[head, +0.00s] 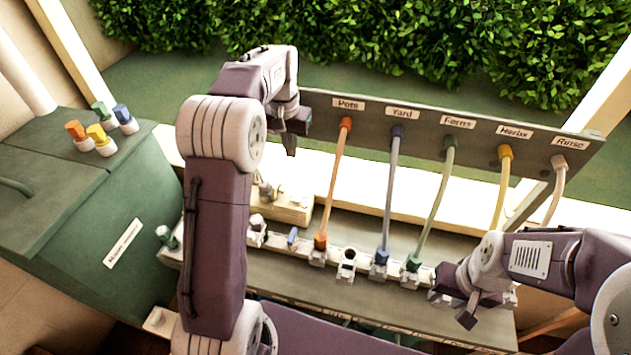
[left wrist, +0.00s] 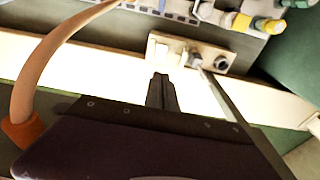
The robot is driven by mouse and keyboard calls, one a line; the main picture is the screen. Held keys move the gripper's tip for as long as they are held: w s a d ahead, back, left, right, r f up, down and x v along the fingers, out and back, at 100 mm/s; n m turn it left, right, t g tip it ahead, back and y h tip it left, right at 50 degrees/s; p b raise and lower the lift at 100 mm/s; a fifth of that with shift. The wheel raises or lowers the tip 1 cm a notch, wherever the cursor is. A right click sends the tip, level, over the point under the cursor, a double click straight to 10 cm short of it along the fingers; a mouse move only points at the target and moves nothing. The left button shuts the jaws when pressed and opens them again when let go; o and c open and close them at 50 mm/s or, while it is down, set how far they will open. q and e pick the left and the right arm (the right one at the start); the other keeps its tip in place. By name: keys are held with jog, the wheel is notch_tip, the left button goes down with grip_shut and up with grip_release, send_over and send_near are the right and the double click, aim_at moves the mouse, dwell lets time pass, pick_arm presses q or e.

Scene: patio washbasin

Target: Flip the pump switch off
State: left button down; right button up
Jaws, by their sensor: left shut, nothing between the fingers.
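The pump switch appears to be the small metal toggle on a cream box (head: 290,207), behind the white manifold and partly hidden by my left arm. In the left wrist view the cream box (left wrist: 165,46) bears a short metal toggle (left wrist: 195,60) and a round grey fitting (left wrist: 222,62). My left gripper (head: 291,148) is above and behind the box, apart from it. Its closed, empty fingers (left wrist: 161,92) point toward the box in the left wrist view. My right gripper (head: 467,312) is at the manifold's right end; its jaws are unclear.
A sign board (head: 430,120) with labelled hoses stands behind the manifold (head: 347,262). The orange hose (head: 334,185) runs just right of the box. A green tank (head: 90,215) with coloured caps stands left.

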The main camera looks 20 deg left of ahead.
pick_arm(q)
jog(key=p, duration=0.1)
send_near(294, 199)
jog(key=f, duration=0.3)
jog(key=w+f, duration=0.1)
jog(key=f, duration=0.2)
jog(key=shift+w+f, duration=0.1)
jog(key=shift+w, duration=0.1)
pick_arm(e)
jog(key=shift+s+a+r, duration=0.15)
jog(key=shift+s+r, duration=0.05)
jog(key=shift+r, duration=0.6)
